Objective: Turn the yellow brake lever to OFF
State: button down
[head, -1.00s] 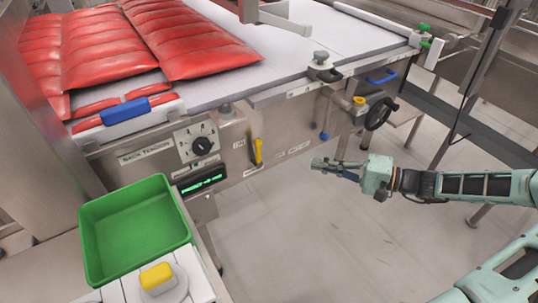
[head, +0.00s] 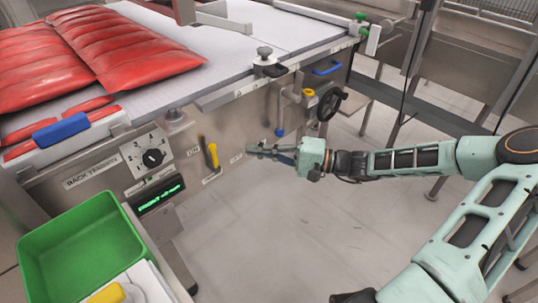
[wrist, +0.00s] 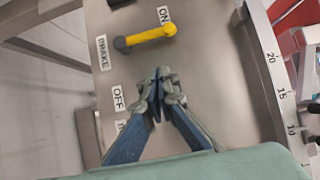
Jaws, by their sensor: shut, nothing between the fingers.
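The yellow brake lever (head: 212,155) is on the steel front panel of the machine. In the wrist view the lever (wrist: 150,36) runs from a dark grey pivot at its left end to a yellow tip beside the ON label (wrist: 164,14). The BRAKE label (wrist: 103,52) is left of the pivot, and the OFF label (wrist: 118,98) is lower down. My gripper (head: 251,149) is to the right of the lever in the head view. In the wrist view my gripper (wrist: 160,77) is shut and empty, its fingertips below the lever and apart from it.
A dial (head: 152,158) and a green display (head: 160,199) are left of the lever. A pipe with a yellow knob (head: 309,92) and a black handwheel (head: 326,104) stand to its right. A green bin (head: 80,250) is at lower left. The floor below my arm is clear.

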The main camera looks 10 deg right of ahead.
aim_at(213, 157)
jog(key=a+b, duration=0.2)
jog(key=a, duration=0.5)
jog(key=shift+s+p, duration=0.15)
jog(key=shift+p, duration=0.15)
